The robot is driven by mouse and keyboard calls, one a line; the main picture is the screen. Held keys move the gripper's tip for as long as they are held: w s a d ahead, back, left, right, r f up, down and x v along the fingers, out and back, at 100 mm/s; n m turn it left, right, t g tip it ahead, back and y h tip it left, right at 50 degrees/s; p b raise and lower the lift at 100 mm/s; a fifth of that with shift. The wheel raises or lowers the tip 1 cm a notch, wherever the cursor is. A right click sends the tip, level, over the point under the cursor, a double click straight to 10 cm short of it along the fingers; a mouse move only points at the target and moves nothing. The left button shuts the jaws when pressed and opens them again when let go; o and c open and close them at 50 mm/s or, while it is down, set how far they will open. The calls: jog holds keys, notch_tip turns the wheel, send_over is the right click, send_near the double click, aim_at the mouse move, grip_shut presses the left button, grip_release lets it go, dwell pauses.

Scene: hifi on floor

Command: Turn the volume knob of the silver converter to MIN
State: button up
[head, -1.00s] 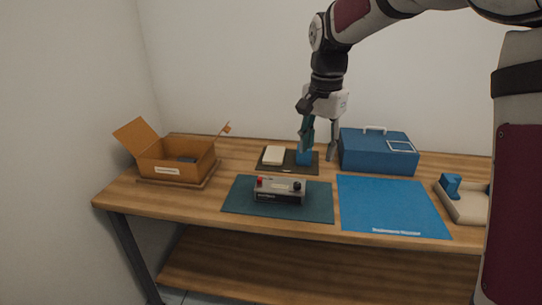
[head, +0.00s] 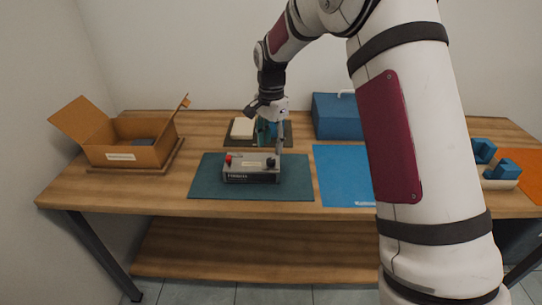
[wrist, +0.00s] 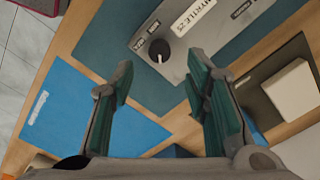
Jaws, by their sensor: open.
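The silver converter (head: 251,169) sits on the dark green mat, with a red knob (head: 229,160) at its left and a black knob (head: 271,162) at its right. The wrist view shows the converter's top (wrist: 195,40), with a printed name label, and the black knob (wrist: 159,50) with a white pointer line aimed toward the bottom of that picture. Small labels beside this knob are too small to read surely. My gripper (wrist: 161,75) is open and empty, its teal-padded fingers apart. In the head view my gripper (head: 271,145) hangs above and behind the converter's right end, not visibly touching it.
A blue mat (head: 340,175) and blue toolbox (head: 337,118) lie to the right. An open cardboard box (head: 125,148) stands left. A cream block (head: 243,127) lies behind on a dark mat. Blue pieces on a cream base (head: 500,184) are far right. The dark green mat (head: 208,185) has clear room.

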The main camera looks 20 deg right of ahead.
aim_at(271, 160)
jog(key=shift+f, duration=2.65)
grip_shut()
